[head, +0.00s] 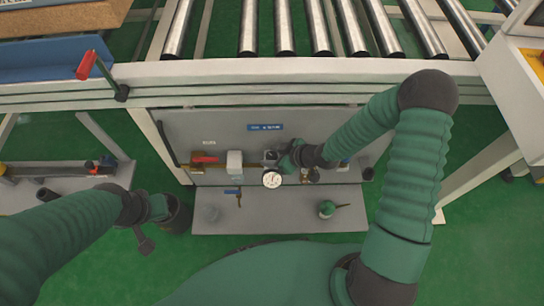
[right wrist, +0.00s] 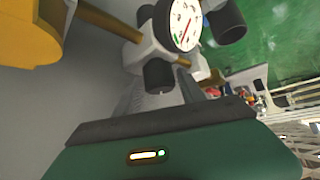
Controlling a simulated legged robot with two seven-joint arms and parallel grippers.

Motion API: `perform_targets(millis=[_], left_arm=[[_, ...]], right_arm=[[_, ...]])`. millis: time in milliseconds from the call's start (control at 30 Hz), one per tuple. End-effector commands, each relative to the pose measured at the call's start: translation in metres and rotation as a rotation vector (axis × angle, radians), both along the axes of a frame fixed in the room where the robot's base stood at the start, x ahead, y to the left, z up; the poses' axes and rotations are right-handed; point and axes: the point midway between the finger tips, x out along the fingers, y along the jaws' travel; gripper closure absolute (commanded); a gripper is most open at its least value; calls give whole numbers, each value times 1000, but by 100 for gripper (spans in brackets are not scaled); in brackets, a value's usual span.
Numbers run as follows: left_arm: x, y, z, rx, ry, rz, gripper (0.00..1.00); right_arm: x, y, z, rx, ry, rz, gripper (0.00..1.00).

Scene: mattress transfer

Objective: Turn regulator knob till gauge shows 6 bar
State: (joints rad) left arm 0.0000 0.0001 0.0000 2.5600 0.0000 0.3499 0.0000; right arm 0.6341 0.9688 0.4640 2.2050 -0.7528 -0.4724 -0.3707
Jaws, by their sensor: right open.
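The gauge (head: 271,180) has a round white dial on the pneumatic panel; it also shows in the right wrist view (right wrist: 186,24). Its red needle is visible there, but the numbers are too small to read. A black cylindrical knob (right wrist: 159,76) sits on the light grey regulator body (right wrist: 150,48), below the gauge in that view. My right gripper (head: 289,160) is open at the panel, close to the regulator; the knob lies ahead of its palm. Whether the fingers touch the knob is unclear. My left gripper (head: 162,216) is low at the left, away from the panel.
A red-handled valve (head: 205,158) and a white box (head: 234,162) are left of the regulator. A green-topped fitting (head: 327,208) stands on the grey shelf (head: 285,218) below. A roller conveyor frame (head: 300,72) runs above the panel. Green floor is clear at lower right.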

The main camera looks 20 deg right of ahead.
Motion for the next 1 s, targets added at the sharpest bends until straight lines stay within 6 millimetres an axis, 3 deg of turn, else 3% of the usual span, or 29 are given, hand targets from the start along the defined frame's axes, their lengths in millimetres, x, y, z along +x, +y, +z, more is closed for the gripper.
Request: perform_targets(millis=[67,433,600,1000], left_arm=[[0,0,0,0,0,0,100],[0,0,0,0,0,0,100],[0,0,0,0,0,0,100],[0,0,5,0,0,0,100]], right_arm=[[0,0,0,0,0,0,53],[0,-1,0,-1,0,-1,100],[-1,1,0,0,4,-32,100],[-1,0,1,-1,0,-286,100]])
